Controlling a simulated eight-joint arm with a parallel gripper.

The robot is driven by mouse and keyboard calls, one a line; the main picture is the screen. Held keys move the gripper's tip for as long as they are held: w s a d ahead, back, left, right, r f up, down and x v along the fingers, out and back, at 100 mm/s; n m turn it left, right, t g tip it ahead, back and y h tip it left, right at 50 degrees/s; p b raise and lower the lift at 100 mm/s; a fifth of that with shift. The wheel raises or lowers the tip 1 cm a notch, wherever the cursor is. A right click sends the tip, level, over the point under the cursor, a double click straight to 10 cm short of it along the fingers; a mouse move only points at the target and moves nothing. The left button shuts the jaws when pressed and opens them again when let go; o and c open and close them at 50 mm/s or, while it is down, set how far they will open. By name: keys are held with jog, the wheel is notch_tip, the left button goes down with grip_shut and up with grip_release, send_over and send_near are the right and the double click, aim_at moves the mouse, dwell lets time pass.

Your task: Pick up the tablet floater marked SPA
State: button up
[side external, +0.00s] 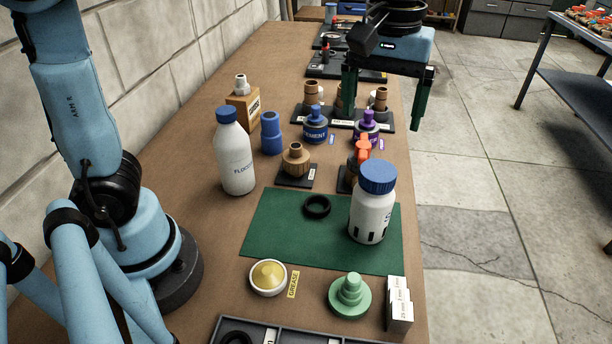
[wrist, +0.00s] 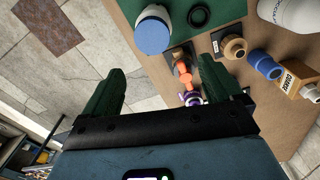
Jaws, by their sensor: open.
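A white tablet floater (side external: 371,218) with a blue cap and dark slots near its base stands upright on the green mat (side external: 270,236) in the side view. Only a trace of its marking shows at its right edge, and I cannot read it. In the wrist view the floater (wrist: 153,34) is at the top, cap toward the camera, beyond my fingertips. My gripper (side external: 383,120) is open and empty, behind and above the floater, over the far right part of the bench. Both fingers also show in the wrist view (wrist: 160,70), apart from the floater.
An orange-handled valve (side external: 362,150) stands close behind the floater. A black ring (side external: 316,206) lies left of it on the mat. A white bottle (side external: 235,160), cement can (side external: 315,125) and purple can (side external: 367,127) stand nearby. A green stepped plug (side external: 350,298) is in front.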

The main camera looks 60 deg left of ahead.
aim_at(378, 170)
jog(key=f, duration=0.6)
jog(key=shift+d+f, duration=0.25)
jog(key=shift+f, duration=0.05)
jog(key=f, duration=0.2)
jog(key=d+f, duration=0.1)
jog(key=f, duration=0.1)
jog(key=shift+s+f, duration=0.1)
jog(key=shift+f, duration=0.6)
jog(key=c, duration=1.6)
jog(key=shift+o, duration=0.2)
jog(key=shift+r, duration=0.15)
